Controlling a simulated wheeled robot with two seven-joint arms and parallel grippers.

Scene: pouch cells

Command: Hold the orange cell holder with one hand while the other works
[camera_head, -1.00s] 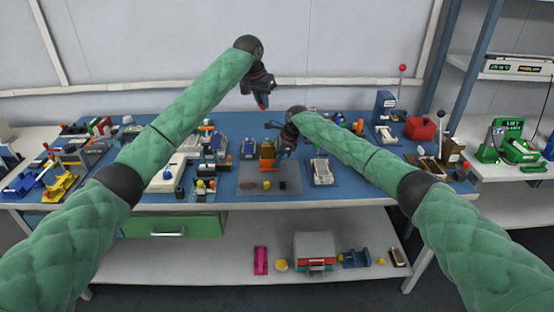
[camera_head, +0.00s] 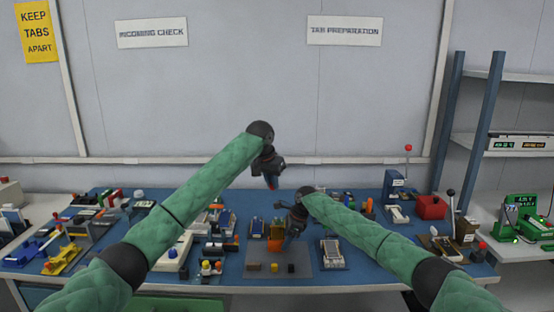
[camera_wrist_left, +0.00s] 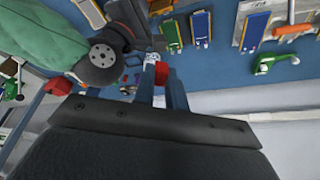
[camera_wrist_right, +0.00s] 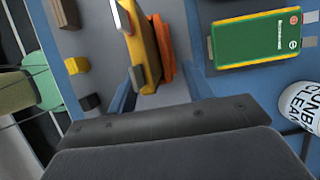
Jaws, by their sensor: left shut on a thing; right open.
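The orange cell holder (camera_head: 276,237) stands upright on a grey mat (camera_head: 262,262) at the middle of the bench. In the right wrist view its orange part (camera_wrist_right: 164,48) shows beside a yellow, silver-edged piece (camera_wrist_right: 143,48). My right gripper (camera_head: 291,234) is open, close to the holder at its right; the holder lies ahead of its fingers (camera_wrist_right: 160,72). I cannot tell whether they touch. My left gripper (camera_head: 271,183) is raised above the back of the bench, apart from the holder. It is shut on a small red thing (camera_wrist_left: 161,73), mostly hidden by the fingers.
A green and yellow cell (camera_wrist_right: 255,42) and a white labelled container (camera_wrist_right: 301,104) are near my right gripper. Small yellow (camera_wrist_right: 77,65) and dark blocks lie on the mat. Tools and cells crowd the bench at left; a red box (camera_head: 432,207) is at the right.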

